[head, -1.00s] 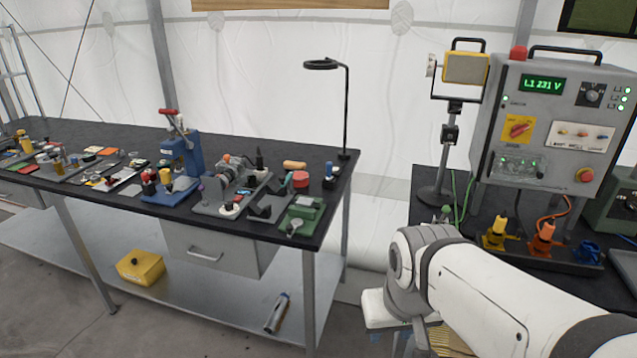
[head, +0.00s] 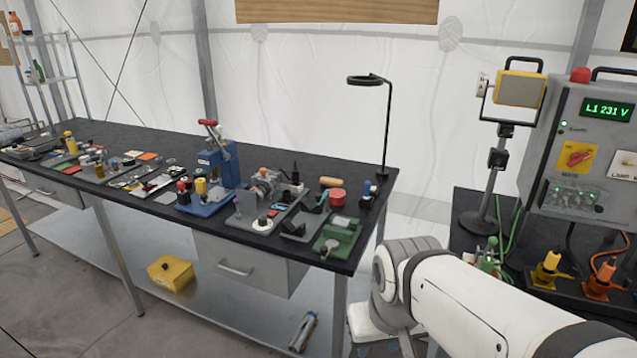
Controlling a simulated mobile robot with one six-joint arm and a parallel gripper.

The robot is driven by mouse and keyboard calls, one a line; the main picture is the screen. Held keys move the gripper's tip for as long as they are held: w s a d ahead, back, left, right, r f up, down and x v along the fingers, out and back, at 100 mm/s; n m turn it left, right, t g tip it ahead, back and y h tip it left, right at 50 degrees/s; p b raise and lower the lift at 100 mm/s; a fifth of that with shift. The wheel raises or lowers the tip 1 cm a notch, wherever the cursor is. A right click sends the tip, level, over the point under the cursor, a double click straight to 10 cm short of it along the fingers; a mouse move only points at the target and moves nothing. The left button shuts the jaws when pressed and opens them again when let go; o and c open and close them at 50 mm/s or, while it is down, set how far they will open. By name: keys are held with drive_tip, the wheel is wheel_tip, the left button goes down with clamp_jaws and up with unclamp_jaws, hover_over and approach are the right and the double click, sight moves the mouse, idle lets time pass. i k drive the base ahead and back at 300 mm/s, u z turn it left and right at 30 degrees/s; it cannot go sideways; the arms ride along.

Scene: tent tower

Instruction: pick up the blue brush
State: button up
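I cannot make out a blue brush for certain. Many small items, too small to identify, lie on the long black workbench (head: 130,140). A small block with a blue-topped piece (head: 367,188) stands near its right end. A blue and white tube-like item (head: 302,331) lies on the bench's lower shelf. My white arm reaches in from the lower right, and its joint is in front of the gap between the benches. My gripper is not in view.
A blue press (head: 217,165), a black ring lamp (head: 385,120) and a green device (head: 338,237) stand on the workbench. A yellow box (head: 170,272) sits on the lower shelf. A control panel (head: 580,150) and work light (head: 518,88) are at right. Grey floor lies clear at lower left.

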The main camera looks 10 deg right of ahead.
sight(366, 198)
drive_tip(key=u, duration=0.2)
drive_tip(key=i, duration=1.4)
drive_tip(key=z, duration=0.5)
